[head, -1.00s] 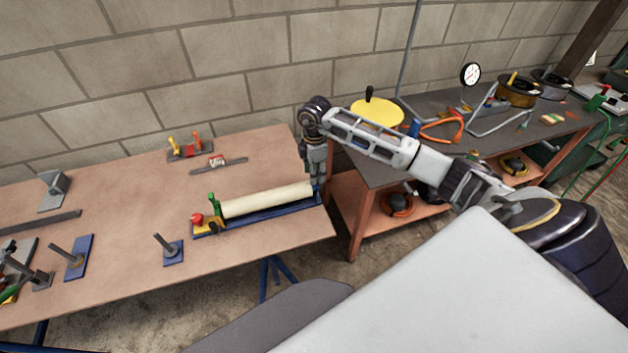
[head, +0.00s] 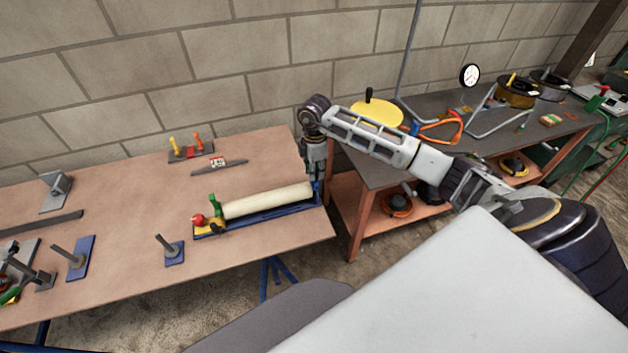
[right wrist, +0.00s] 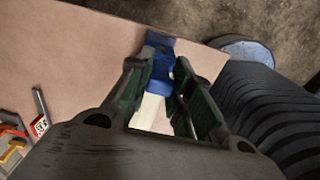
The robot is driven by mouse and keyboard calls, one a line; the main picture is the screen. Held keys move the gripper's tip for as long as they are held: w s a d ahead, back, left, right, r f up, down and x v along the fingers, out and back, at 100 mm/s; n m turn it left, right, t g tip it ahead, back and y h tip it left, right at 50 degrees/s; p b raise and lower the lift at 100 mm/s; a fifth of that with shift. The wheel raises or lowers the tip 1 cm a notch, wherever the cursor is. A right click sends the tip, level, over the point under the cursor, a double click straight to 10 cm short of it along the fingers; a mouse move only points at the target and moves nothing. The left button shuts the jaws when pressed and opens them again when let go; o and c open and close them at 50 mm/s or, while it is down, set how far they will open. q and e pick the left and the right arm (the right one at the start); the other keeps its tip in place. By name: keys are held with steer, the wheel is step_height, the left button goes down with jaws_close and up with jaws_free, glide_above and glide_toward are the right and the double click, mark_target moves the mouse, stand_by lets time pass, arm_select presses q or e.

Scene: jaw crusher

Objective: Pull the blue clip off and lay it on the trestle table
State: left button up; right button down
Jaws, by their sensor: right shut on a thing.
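The blue clip (right wrist: 162,66) sits at the right end of a cream roller (head: 266,201), which lies on a long blue base (head: 262,216) on the trestle table (head: 118,205). My right gripper (head: 315,183) points down at that end of the roller. In the right wrist view its two fingers (right wrist: 160,88) are shut on the blue clip, with the pale roller below it between them. In the head view the fingers hide most of the clip. I cannot tell whether the clip still touches the roller. My left gripper is not in view.
A red knob (head: 198,219) and a green part stand at the roller's left end. Blue-based posts (head: 172,250) stand further left. A holder with yellow and orange handles (head: 190,150) is behind. A dark workbench (head: 390,170) stands to the right.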

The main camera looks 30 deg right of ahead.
steer(key=shift+r+p, duration=1.7)
steer(key=shift+r, duration=0.75)
stand_by(0.5)
